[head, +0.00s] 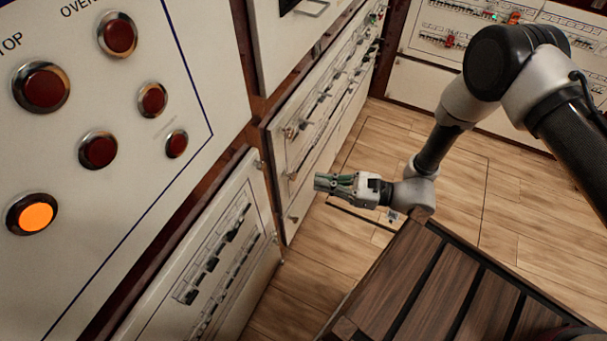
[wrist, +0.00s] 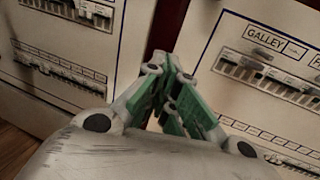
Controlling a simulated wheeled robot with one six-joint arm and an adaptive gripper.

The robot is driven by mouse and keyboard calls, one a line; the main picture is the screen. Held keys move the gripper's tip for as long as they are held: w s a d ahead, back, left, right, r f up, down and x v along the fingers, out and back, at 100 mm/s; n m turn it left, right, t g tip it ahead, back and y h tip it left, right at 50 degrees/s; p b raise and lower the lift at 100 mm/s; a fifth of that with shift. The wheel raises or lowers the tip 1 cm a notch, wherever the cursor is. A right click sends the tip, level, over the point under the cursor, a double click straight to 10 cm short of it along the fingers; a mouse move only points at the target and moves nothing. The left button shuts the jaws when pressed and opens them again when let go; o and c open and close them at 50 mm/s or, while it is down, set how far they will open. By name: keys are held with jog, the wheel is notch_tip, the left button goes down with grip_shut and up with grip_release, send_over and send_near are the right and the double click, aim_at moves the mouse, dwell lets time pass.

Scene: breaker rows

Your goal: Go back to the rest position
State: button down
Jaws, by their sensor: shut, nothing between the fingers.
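My gripper (head: 326,183) is at the middle of the head view, pointing left toward the cabinet fronts. Its fingers are shut with nothing between them. In the wrist view my gripper (wrist: 168,100) has its green-padded fingers together, in front of the gap between two white panels. It appears apart from the panels. My arm reaches in from the right, over the wooden floor.
A white panel (head: 165,95) with red buttons and a lit orange button (head: 32,214) stands at left. Below it is a breaker panel (head: 215,265). A panel labelled GALLEY (wrist: 265,70) is at right in the wrist view. Wooden floor (head: 460,200) lies open behind my gripper.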

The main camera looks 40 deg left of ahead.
jog(key=shift+w+d, duration=0.2)
jog(key=shift+d, duration=0.55)
jog(key=shift+w+d, duration=0.15)
jog(key=shift+d, duration=0.6)
jog(key=w+d+r+n+g+h, duration=0.1)
jog(key=w+d+r+n, duration=0.15)
jog(key=r, duration=0.45)
jog(key=w+d+r+n+h, duration=0.2)
jog(key=w+d+r, duration=0.15)
jog(key=r, duration=0.25)
jog(key=w+d+r+n+g+h, duration=0.1)
jog(key=w+d+r+n, duration=0.1)
jog(key=d+r, duration=0.35)
jog(key=w+d+r+n+t+h, duration=0.3)
jog(key=d+r+n, duration=0.1)
jog(key=d+r, duration=0.9)
jog(key=s+d+r+t+h, duration=0.1)
jog(key=d+r+t+h, duration=0.2)
jog(key=d, duration=0.8)
jog(key=s+d+r+n+t+h, duration=0.1)
jog(key=s+d+r+t+h, duration=0.1)
jog(key=d, duration=0.9)
jog(key=s+d+r+n+t+h, duration=0.1)
jog(key=d+r+t, duration=0.4)
jog(key=d, duration=0.6)
jog(key=s+t+h, duration=0.1)
jog(key=h, duration=0.1)
jog(key=shift+d+r+t+h, duration=0.2)
jog(key=shift+d+t+h, duration=0.05)
jog(key=shift+t+h, duration=0.15)
